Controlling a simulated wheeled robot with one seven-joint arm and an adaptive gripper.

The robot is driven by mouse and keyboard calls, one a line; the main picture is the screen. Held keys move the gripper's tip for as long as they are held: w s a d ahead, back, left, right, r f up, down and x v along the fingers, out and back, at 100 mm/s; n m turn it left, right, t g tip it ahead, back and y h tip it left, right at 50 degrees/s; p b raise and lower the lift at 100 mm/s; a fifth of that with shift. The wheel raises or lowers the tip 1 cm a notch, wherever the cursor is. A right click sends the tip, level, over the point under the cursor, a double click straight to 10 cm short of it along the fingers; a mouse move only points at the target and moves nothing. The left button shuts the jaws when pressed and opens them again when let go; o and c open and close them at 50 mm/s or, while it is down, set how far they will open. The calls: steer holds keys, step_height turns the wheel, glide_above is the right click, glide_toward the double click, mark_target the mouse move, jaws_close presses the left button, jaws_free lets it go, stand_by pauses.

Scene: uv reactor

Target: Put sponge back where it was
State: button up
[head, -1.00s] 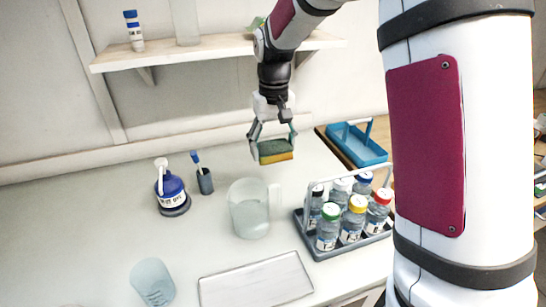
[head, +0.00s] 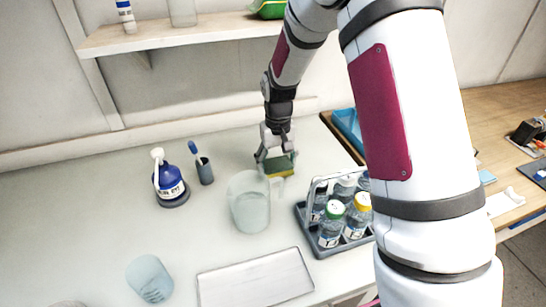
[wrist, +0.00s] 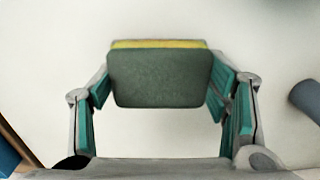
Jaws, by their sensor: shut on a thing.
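The sponge (head: 281,165), green on top and yellow below, is between the fingers of my gripper (head: 276,158) in the head view. In the wrist view, the sponge (wrist: 160,78) spans the gap between the two teal-padded fingers (wrist: 161,105), its dark green face toward the camera. My gripper is shut on it, low near the white bench top, behind the clear jug. I cannot tell whether the sponge touches the bench.
The clear jug (head: 250,203) stands just in front of the sponge. A bottle rack (head: 318,247) is to the right, a blue tray (head: 348,128) behind it. A blue bottle (head: 169,184) and a grey brush holder (head: 205,172) stand left. A metal tray (head: 255,280) lies in front.

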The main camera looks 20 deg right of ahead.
mark_target(273, 159)
steer(key=w, duration=0.3)
steer(key=shift+w, duration=0.3)
steer(key=shift+w+f, duration=0.15)
steer(key=shift+f, duration=0.45)
steer(key=shift+f, duration=0.2)
steer(key=o, duration=1.6)
steer(key=shift+c, duration=0.2)
